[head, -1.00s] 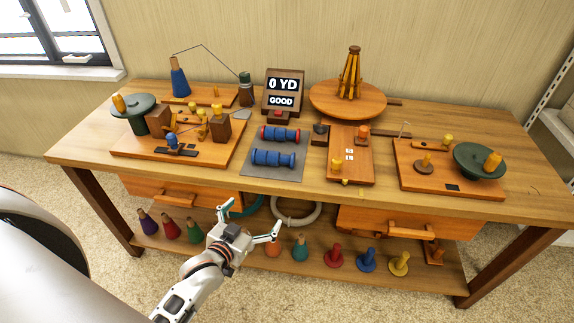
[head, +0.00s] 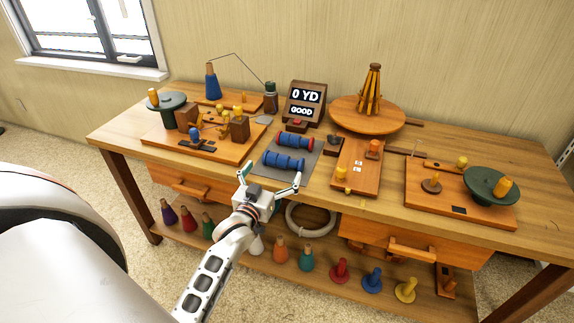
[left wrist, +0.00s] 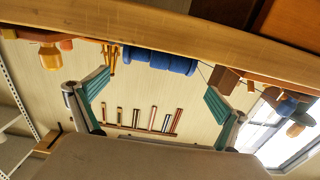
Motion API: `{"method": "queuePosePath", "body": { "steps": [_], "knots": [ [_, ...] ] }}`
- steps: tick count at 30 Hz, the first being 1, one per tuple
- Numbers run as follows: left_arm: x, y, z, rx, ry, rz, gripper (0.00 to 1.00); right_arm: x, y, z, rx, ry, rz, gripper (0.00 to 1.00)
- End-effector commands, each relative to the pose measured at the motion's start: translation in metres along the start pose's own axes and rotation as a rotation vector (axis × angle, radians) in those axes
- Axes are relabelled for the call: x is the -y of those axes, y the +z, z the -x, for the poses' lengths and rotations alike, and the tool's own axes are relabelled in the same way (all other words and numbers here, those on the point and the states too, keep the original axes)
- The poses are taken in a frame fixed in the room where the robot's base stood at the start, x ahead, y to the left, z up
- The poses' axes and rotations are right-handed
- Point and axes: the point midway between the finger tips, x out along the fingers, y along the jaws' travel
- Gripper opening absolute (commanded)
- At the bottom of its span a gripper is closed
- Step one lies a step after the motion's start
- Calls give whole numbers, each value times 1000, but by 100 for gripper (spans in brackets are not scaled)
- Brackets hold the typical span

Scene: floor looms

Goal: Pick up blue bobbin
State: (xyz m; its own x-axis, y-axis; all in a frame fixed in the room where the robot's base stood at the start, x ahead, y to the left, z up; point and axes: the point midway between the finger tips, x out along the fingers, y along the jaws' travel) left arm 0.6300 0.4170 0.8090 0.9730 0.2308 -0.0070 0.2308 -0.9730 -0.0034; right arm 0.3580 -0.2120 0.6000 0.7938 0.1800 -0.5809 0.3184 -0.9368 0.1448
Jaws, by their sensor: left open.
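A blue bobbin (head: 284,162) lies on its side on a grey mat (head: 258,166) near the front of the table. It also shows in the left wrist view (left wrist: 160,58), beyond the table edge and between the fingers. A second bobbin (head: 295,141), blue with red ends, lies just behind it on the same mat. My left gripper (head: 271,178) is open and empty at the table's front edge, close to the near bobbin and apart from it. Its two spread fingers also show in the left wrist view (left wrist: 157,88). My right gripper is not in view.
A wooden board with blocks (head: 210,142) stands left of the mat. Another board (head: 357,170) lies to its right. The table's front edge (left wrist: 120,28) crosses the top of the left wrist view. Several coloured cones and spools, including a blue spool (head: 372,280), stand on the lower shelf.

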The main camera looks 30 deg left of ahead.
Motion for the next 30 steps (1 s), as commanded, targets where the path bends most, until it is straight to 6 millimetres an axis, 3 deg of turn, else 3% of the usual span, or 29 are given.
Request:
{"method": "queuePosePath", "body": {
  "steps": [18, 28, 29, 30],
  "knots": [
    [-3, 2, -70, -4, -3, 4, 100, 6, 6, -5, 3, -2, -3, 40],
    [-3, 1, -79, -5, -3, 4, 100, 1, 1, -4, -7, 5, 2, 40],
    [-3, 1, -79, -5, -3, 4, 97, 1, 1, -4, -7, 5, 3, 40],
    [-3, 1, -79, -5, -3, 4, 87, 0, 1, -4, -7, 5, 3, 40]
  ]
}}
